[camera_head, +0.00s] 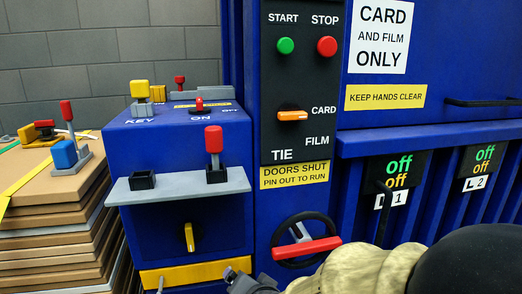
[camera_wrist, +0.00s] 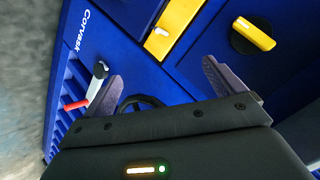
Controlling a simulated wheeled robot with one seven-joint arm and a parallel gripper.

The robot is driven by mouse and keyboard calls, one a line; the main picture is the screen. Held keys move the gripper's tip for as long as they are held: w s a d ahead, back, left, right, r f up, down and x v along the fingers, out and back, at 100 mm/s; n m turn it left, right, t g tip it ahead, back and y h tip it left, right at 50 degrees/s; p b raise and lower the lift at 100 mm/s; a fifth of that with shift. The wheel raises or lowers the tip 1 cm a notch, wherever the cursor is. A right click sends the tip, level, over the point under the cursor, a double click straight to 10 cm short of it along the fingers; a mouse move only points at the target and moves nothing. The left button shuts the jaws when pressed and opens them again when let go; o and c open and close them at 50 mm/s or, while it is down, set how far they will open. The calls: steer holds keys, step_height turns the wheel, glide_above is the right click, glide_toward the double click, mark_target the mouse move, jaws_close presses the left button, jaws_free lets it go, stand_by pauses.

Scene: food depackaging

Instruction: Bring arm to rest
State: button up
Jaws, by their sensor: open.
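My gripper (camera_wrist: 162,82) is open and empty in the wrist view, its two grey fingers wide apart before the blue machine (camera_wrist: 150,85). In the head view only a dark part of my gripper (camera_head: 240,280) shows at the bottom edge, in front of the machine's lower front, left of the black handwheel (camera_head: 275,243). My arm in its beige sleeve (camera_head: 355,272) reaches in from the bottom right, below the wheel's red handle (camera_head: 306,249). The fingertips cannot be made out in the head view.
A grey shelf (camera_head: 130,192) with a red-topped lever (camera_head: 214,150) juts from the machine above the yellow knob (camera_head: 189,237) and yellow strip (camera_head: 200,272). Stacked cardboard (camera_head: 50,215) stands at left. The control panel (camera_head: 300,75) rises behind.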

steer(key=s+d+n+g+h+p, duration=0.25)
steer(key=s+d+g, duration=0.2)
steer(key=d, duration=0.45)
steer(key=s+d+n+g+h+p, duration=0.1)
steer(key=s+d+n+g+p, duration=0.3)
steer(key=d, duration=0.6)
step_height(320, 180, up, 38)
steer(key=a+m+p, duration=0.1)
steer(key=p, duration=3.6)
steer(key=shift+s+f+t, duration=0.25)
steer(key=shift+s+t, duration=0.15)
steer(key=shift+t, duration=0.05)
